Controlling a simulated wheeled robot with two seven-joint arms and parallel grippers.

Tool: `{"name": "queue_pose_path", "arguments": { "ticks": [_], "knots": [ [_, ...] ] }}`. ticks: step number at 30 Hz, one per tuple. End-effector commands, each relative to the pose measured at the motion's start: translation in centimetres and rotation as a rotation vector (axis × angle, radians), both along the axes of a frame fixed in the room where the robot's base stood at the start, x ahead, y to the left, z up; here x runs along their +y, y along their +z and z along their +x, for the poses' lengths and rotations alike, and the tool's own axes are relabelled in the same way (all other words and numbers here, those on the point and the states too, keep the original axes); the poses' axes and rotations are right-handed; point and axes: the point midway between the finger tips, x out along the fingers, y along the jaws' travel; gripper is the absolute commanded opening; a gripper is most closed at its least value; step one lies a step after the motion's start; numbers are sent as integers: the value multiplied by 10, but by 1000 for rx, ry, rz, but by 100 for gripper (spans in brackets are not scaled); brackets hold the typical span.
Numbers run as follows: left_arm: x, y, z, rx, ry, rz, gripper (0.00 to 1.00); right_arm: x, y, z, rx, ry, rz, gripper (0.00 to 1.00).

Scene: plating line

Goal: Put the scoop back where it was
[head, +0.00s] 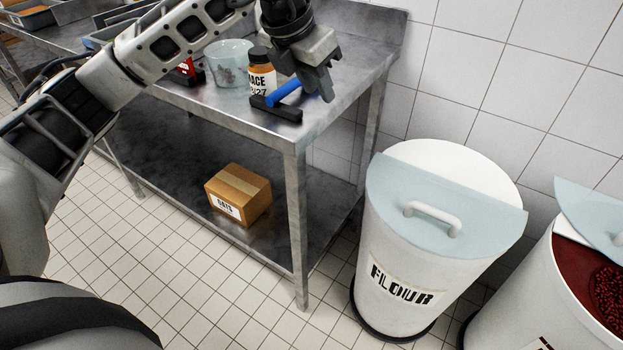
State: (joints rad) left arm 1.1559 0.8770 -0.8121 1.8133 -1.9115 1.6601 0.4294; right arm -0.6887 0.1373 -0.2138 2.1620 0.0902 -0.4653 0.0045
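No thing that I can clearly identify as a scoop is in view. A tool with a blue handle and a black bar-shaped head (276,106) lies on the steel table (225,112) near its front right corner; I cannot tell what tool it is. My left gripper (319,88) points down over that corner, just right of the blue handle's end. The handle's end meets the fingers in the picture, but I cannot tell whether they touch or how far the fingers are apart. My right gripper is not in view.
A clear tub (226,66), a dark-capped jar (260,75) and a red-black item (186,72) stand on the table. A cardboard box (238,193) sits on the lower shelf. A lidded flour bin (405,255) and a partly open bin of red beans (540,300) stand right.

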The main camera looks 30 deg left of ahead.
Motion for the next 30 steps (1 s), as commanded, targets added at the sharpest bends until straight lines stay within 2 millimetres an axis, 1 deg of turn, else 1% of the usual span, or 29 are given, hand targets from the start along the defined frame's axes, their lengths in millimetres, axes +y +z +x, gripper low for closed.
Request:
{"name": "queue_pose_path", "arguments": {
  "ticks": [1, 2, 3, 4, 5, 6, 7, 8, 9, 10, 11, 12, 13, 14, 15, 16, 17, 18, 20, 21, 23, 24, 26, 27, 30],
  "knots": [
    [-41, -27, -12, 52, -99, -133, 28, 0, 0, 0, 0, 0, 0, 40],
    [-68, -38, -22, 80, -156, -232, 28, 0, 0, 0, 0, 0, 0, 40],
    [-104, -49, -38, 120, -224, -384, 28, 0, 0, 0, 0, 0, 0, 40],
    [-131, -55, -52, 153, -265, -515, 28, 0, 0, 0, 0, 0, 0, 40],
    [-156, -56, -65, 184, -295, -651, 28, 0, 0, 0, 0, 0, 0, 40],
    [-184, -53, -82, 223, -311, -832, 28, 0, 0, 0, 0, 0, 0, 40],
    [-200, -47, -93, 253, -306, -971, 28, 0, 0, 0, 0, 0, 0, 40],
    [-214, -41, -102, 280, -289, -1109, 28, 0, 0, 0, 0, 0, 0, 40],
    [-226, -31, -110, 317, -241, -1292, 28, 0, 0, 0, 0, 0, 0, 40],
    [-231, -23, -113, 342, -191, -1424, 28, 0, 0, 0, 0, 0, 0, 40],
    [-233, -17, -114, 367, -123, -1555, 28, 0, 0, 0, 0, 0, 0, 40],
    [-231, -11, -112, 397, -11, -1719, 28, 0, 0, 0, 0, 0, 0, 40],
    [-226, -10, -108, 420, 89, -1834, 28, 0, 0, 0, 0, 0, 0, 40],
    [-219, -12, -103, 439, 203, -1941, 28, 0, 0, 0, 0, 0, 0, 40],
    [-207, -20, -95, 466, 375, -2067, 28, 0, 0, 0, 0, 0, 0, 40],
    [-196, -31, -90, 485, 519, -2146, 28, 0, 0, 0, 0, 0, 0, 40],
    [-184, -45, -87, 504, 673, -2215, 28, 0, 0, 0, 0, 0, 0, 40],
    [-168, -69, -84, 528, 895, -2283, 28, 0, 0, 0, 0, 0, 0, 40],
    [-146, -112, -89, 567, 1238, -2332, 28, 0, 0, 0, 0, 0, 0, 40],
    [-134, -143, -98, 592, 1465, -2330, 28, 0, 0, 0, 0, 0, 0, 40],
    [-121, -187, -119, 632, 1775, -2287, 28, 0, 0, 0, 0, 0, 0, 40],
    [-115, -210, -134, 655, 1947, -2241, 28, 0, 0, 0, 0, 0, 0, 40],
    [-110, -238, -157, 690, 2152, -2167, 28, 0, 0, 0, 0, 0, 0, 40],
    [-109, -252, -170, -695, -2209, 2070, 28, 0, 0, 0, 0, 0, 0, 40],
    [-107, -272, -194, -697, -2264, 1895, 28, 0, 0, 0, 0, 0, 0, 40]
  ]
}}
